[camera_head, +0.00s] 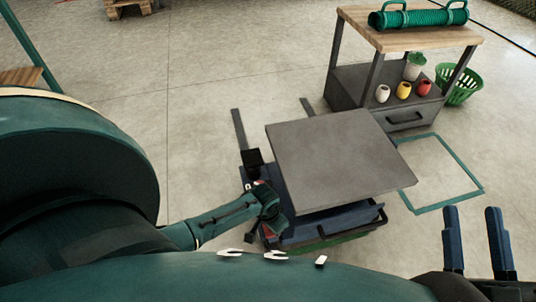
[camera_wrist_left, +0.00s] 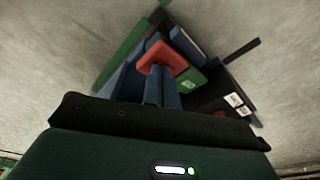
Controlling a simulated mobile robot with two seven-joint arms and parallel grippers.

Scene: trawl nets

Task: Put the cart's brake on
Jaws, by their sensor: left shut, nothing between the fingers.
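The cart (camera_head: 340,155), with a flat grey top and a blue base, stands in the middle of the head view. My left arm reaches down to the cart's left side; its fingertips cannot be made out there. In the left wrist view my left gripper (camera_wrist_left: 159,78) is shut and empty, its blue fingertips overlapping a red part (camera_wrist_left: 163,55) low on the cart. I cannot tell if they touch. A green patch with a white symbol (camera_wrist_left: 189,83) sits beside the red part. My right gripper (camera_head: 476,240) is open and empty at the lower right, apart from the cart.
A wooden-topped workbench (camera_head: 425,38) stands at the back right with a green net roll (camera_head: 418,18) and several cups. A green basket (camera_head: 461,82) is beside it. A teal floor outline (camera_head: 478,185) lies right of the cart.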

